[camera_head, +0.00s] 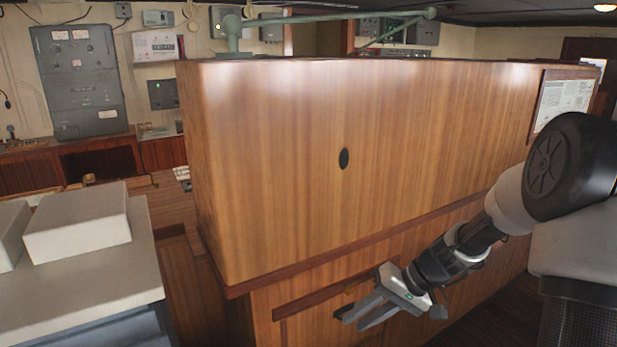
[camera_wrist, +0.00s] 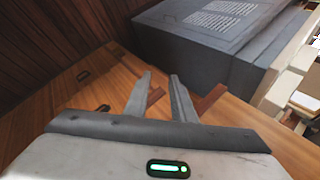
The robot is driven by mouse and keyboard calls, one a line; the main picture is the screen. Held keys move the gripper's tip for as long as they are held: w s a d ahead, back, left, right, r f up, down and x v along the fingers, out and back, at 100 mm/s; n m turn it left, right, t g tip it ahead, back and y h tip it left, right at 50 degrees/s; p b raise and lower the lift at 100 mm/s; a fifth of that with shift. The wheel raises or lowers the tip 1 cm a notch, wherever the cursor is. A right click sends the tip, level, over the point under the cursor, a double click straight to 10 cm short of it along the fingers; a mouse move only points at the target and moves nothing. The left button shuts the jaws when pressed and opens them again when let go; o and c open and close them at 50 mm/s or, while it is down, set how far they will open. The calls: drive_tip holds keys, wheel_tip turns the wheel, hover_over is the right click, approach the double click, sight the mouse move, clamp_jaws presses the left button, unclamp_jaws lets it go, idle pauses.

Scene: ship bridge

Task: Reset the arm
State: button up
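My arm comes in from the right side of the head view, bent down and to the left. My gripper (camera_head: 353,321) is at its end, low in front of the wooden cabinet (camera_head: 290,170). In the wrist view my gripper (camera_wrist: 161,76) shows two grey fingers with a gap between them and nothing held. I cannot tell from the head view whether the fingers touch the cabinet front.
A grey-topped console (camera_head: 90,285) with pale box-like parts stands at the left. A grey wall panel (camera_head: 78,80) hangs behind it. In the wrist view a dark grey box-like unit (camera_wrist: 185,50) with printed text lies beyond the fingers.

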drive_tip(key=s+d+r+t+h, duration=0.1)
drive_tip(key=s+r+h, duration=0.2)
drive_tip(key=s+r, duration=0.45)
drive_tip(key=s+d+r+t+h, duration=0.1)
drive_tip(key=s+r+t+h, duration=0.3)
drive_tip(key=r, duration=0.6)
drive_tip(key=s+r, duration=0.2)
drive_tip(key=s, duration=0.8)
drive_tip(key=shift+s+d+r+g+h, duration=0.15)
drive_tip(key=shift+s+d+g+h, duration=0.15)
drive_tip(key=shift+h, duration=0.1)
drive_tip(key=shift+o, duration=0.4)
drive_tip(key=shift+w, duration=0.1)
